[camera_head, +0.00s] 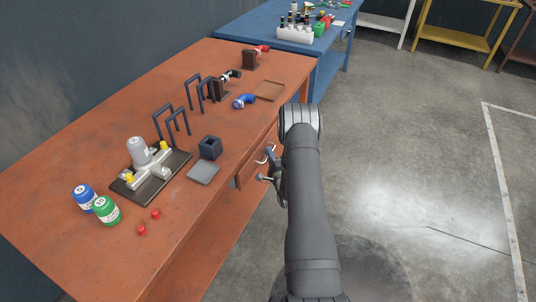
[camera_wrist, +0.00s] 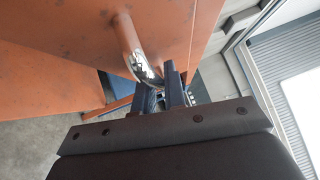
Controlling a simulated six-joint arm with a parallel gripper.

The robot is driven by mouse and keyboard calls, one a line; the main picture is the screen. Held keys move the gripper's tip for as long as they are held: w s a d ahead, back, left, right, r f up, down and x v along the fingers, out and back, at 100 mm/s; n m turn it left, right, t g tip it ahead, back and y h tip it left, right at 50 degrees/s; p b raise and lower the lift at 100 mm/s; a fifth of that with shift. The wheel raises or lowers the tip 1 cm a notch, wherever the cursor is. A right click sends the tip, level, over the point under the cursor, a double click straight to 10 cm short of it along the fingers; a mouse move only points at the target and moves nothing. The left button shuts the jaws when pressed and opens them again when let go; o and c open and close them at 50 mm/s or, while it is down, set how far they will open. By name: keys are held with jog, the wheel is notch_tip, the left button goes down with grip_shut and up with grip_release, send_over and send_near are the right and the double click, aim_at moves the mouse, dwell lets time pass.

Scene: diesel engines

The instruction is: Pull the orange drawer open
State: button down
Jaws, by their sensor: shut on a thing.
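The orange drawer (camera_head: 250,170) is under the top of the orange workbench, with a curved metal handle (camera_head: 266,154) on its front. In the wrist view the handle (camera_wrist: 136,56) is a worn, arched bar with bare metal showing. My gripper (camera_head: 263,178) is at the drawer front. In the wrist view its two dark fingers (camera_wrist: 173,88) are shut on the lower end of the handle. The fingertips hide part of the handle. I cannot tell from these views whether the drawer stands out from the bench.
The orange bench top (camera_head: 100,255) holds a dark fixture plate (camera_head: 130,188), blue (camera_head: 84,198) and green (camera_head: 106,211) cans, a small dark box (camera_head: 210,148) and a brown tray (camera_head: 270,90). A blue table (camera_head: 250,27) stands behind. The grey floor (camera_head: 400,150) at right is clear.

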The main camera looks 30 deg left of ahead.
jog(key=d, duration=2.4)
jog(key=shift+d, duration=0.35)
jog(key=c, duration=1.8)
grip_release()
jog(key=shift+o, duration=0.2)
jog(key=v, duration=1.7)
jog(key=shift+s, duration=0.2)
jog(key=x, duration=1.7)
jog(key=shift+w, duration=0.25)
jog(key=shift+s, duration=0.1)
